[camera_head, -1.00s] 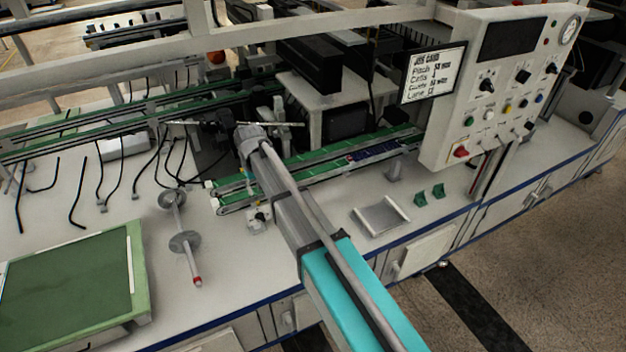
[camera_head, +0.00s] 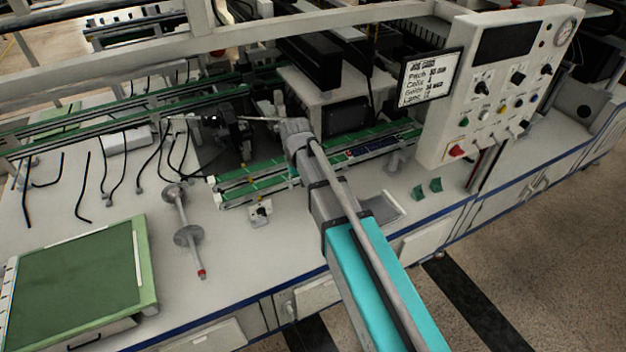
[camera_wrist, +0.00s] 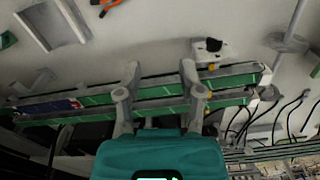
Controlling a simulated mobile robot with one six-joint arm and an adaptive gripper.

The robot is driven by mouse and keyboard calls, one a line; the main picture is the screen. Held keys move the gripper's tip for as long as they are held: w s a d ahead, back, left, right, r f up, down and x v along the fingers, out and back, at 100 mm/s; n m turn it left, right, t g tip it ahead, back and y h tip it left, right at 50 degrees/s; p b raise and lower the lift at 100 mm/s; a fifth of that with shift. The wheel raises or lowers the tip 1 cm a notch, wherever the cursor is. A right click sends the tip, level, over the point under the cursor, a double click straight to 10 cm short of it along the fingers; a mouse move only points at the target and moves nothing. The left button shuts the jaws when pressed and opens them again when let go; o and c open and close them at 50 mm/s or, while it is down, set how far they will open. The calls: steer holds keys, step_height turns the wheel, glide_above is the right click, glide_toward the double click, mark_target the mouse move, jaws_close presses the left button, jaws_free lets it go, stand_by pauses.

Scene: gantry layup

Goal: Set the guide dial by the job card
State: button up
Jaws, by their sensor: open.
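The job card (camera_head: 430,78) is a white sign in a black frame beside the control panel; it has Pitch, Cells, Guide and Lane lines, with values too small to read surely. A small white block with a dark knob (camera_head: 260,210) sits at the front of the green conveyor (camera_head: 235,190); it may be the guide dial. The block also shows in the wrist view (camera_wrist: 213,50), right of my fingers. My gripper (camera_wrist: 159,72) is open and empty over the conveyor rails, apart from the block. In the head view its fingertips are not clear.
The control panel (camera_head: 460,130) carries several knobs and buttons. A rod with discs (camera_head: 186,235) and a green mat board (camera_head: 75,280) are at left. Black cables hang behind.

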steer(key=shift+m, duration=0.4)
steer(key=d, duration=0.1)
steer(key=s+d+r+p, duration=0.1)
steer(key=d, duration=0.1)
steer(key=s+d, duration=0.1)
steer(key=shift+d+r, duration=0.15)
steer(key=shift+r, duration=0.25)
steer(key=s+d+m, duration=0.2)
steer(key=s+d, duration=1)
steer(key=d, duration=0.3)
steer(key=shift+s+d+m, duration=0.25)
steer(key=shift+d+m, duration=0.05)
steer(key=shift+o, duration=0.5)
steer(key=shift+a, duration=0.1)
